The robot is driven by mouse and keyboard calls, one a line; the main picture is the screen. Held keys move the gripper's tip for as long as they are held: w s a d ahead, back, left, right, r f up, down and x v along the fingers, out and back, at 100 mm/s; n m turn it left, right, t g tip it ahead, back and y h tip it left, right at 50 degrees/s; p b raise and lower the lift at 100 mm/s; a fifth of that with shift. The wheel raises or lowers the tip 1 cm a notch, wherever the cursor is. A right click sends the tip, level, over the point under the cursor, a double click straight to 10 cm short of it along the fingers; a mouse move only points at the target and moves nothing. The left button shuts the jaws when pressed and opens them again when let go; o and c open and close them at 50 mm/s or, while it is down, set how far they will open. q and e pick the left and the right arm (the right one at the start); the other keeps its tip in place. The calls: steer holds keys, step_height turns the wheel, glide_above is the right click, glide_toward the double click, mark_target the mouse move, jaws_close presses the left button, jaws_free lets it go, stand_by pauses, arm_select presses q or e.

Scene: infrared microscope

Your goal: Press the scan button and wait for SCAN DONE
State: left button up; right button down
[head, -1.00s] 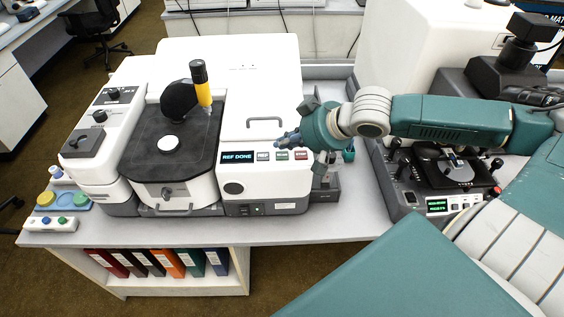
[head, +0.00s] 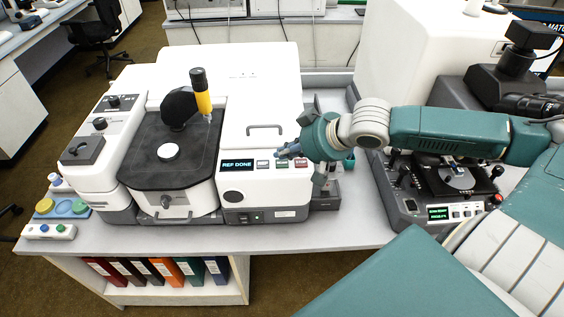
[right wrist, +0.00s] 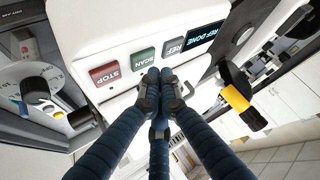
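The spectrometer's front panel has a dark display (head: 237,164) reading REF DONE. To its right sit a grey REF button (head: 263,165), a green SCAN button (head: 282,163) and a red STOP button (head: 301,162). In the right wrist view the SCAN button (right wrist: 143,58) lies just beyond my right gripper's fingertips (right wrist: 160,76). My right gripper (head: 284,153) is shut and empty, with its fingers together. In the head view its tips are at the panel's upper edge, above SCAN; I cannot tell whether they touch. My left gripper is out of view.
Another microscope (head: 455,178) with a small display is at the right, below my right forearm. Small coloured containers (head: 62,207) sit at the table's left end.

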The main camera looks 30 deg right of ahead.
mark_target(284, 164)
steer(key=shift+f, duration=0.2)
stand_by(0.5)
steer(key=shift+f, duration=0.2)
steer(key=shift+f, duration=0.4)
stand_by(0.7)
steer(key=shift+r, duration=0.1)
steer(key=shift+r+p, duration=0.7)
steer(key=shift+p, duration=0.6)
step_height(284, 164, up, 5)
steer(key=p, duration=0.6)
steer(key=shift+r, duration=0.1)
